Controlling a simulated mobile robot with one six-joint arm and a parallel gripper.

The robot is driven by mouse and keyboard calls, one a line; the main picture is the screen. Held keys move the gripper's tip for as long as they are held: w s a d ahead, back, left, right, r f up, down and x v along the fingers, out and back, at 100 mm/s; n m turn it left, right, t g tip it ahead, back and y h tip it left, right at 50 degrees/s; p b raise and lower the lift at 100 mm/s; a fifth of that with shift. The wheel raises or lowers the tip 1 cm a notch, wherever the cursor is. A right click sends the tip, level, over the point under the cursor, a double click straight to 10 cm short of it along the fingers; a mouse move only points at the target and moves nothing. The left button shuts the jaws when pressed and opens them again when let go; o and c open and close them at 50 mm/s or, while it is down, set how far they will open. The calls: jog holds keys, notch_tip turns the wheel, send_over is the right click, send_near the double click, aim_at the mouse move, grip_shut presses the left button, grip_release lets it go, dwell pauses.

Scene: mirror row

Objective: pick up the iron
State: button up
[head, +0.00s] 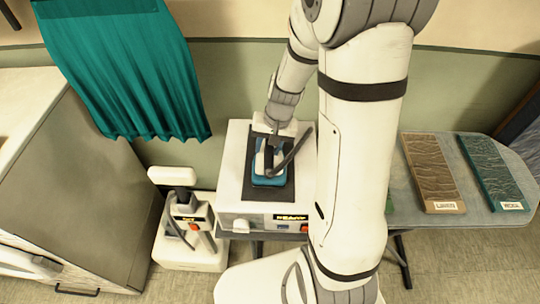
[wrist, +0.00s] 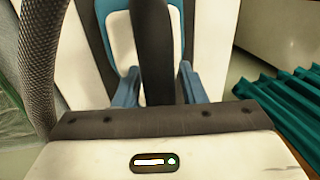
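The iron (head: 269,175), blue and white with a dark handle, rests on the dark top of a white box-like station (head: 232,190). In the wrist view the iron's dark handle (wrist: 154,50) runs up the middle, with its blue and white body behind it. My gripper (head: 272,141) is down at the iron's rear end. In the wrist view its two blue fingers (wrist: 157,85) stand on either side of the handle, with a thin gap seeming to show beside it. The fingertips are hard to see in the head view. A dark cord curves beside the iron.
A second white appliance (head: 186,215) stands to the left of the station. A teal curtain (head: 130,70) hangs behind on the left, near a grey cabinet (head: 75,180). On the right a board (head: 470,217) bears brown (head: 432,172) and teal (head: 494,170) panels.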

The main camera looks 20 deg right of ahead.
grip_shut()
jog(key=shift+w+r, duration=0.1)
dwell(1.0)
